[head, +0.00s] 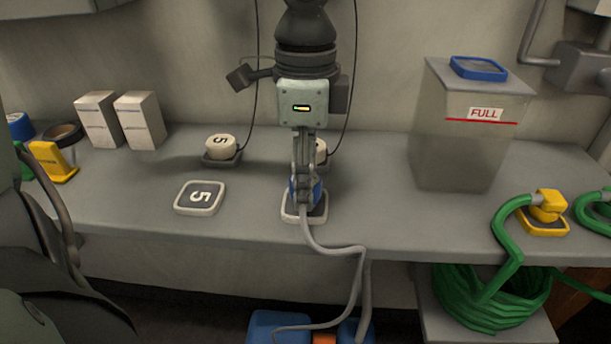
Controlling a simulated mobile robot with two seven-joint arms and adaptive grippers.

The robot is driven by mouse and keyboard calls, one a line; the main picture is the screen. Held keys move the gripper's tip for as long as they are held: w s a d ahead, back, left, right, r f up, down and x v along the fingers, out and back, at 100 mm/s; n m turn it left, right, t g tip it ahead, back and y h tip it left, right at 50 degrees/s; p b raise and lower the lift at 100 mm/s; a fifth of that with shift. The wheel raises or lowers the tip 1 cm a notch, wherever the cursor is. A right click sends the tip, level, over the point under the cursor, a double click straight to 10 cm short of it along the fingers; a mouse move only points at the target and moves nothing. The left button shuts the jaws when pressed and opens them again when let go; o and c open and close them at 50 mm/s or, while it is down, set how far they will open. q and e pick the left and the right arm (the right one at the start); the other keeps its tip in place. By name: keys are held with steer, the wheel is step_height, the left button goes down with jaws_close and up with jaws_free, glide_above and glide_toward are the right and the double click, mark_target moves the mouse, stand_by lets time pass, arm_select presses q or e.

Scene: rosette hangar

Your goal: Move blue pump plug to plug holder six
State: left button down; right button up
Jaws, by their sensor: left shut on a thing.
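My left gripper (306,183) points down in the middle of the head view and is shut on the blue pump plug (319,193). The fingers hide most of the plug. A grey hose (338,249) runs from the plug over the front edge of the bench. The plug is at a white-rimmed square holder (289,215); I cannot tell whether it is seated or just above. The holder's number is hidden. To its left lies an empty square holder marked 5 (199,196). My right gripper is not in view.
A white button marked 5 (221,146) stands behind; another white button (321,150) is partly hidden by the gripper. A tank marked FULL (462,140) stands right. A yellow plug (547,205) with a green hose (505,235) sits at far right. Bench space right of the gripper is clear.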

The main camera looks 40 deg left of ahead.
arm_select(q)
steer(key=shift+f, duration=0.55)
steer(key=c, duration=0.9)
jaws_free()
step_height(320, 180, up, 12)
steer(key=shift+r, duration=0.1)
